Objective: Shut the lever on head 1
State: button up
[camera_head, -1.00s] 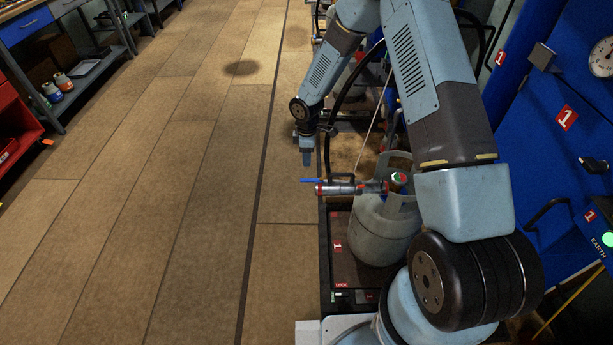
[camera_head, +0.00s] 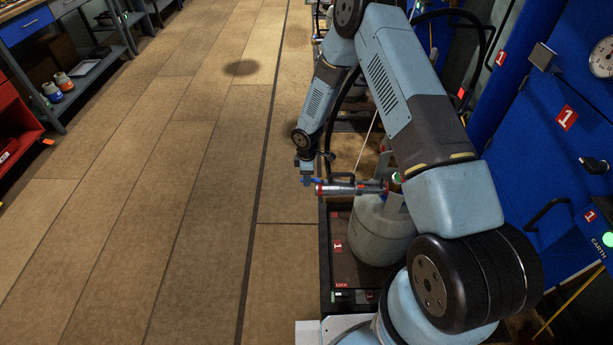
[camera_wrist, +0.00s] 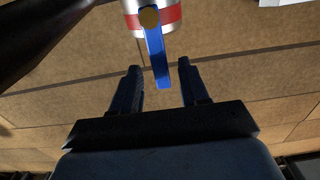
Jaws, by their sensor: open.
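The filling head (camera_head: 350,188), a silver and red tube, lies across the top of a grey gas cylinder (camera_head: 378,232) on scale 1. In the wrist view the head's silver and red end (camera_wrist: 172,16) shows at the top. Its blue lever (camera_wrist: 157,52) hangs from a brass pivot and points toward my gripper. My gripper (camera_wrist: 160,72) is open, one finger on each side of the lever's free end, with gaps on both sides. In the head view my gripper (camera_head: 306,180) is at the head's left end and mostly hides the lever.
The scale platform (camera_head: 345,262), marked 1, stands under the cylinder. A blue cabinet wall (camera_head: 545,150) with a gauge is at the right. A shelf with small cylinders (camera_head: 62,82) is far left. The tiled floor left of the scale is clear.

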grip_shut()
dwell(0.3)
dwell(0.3)
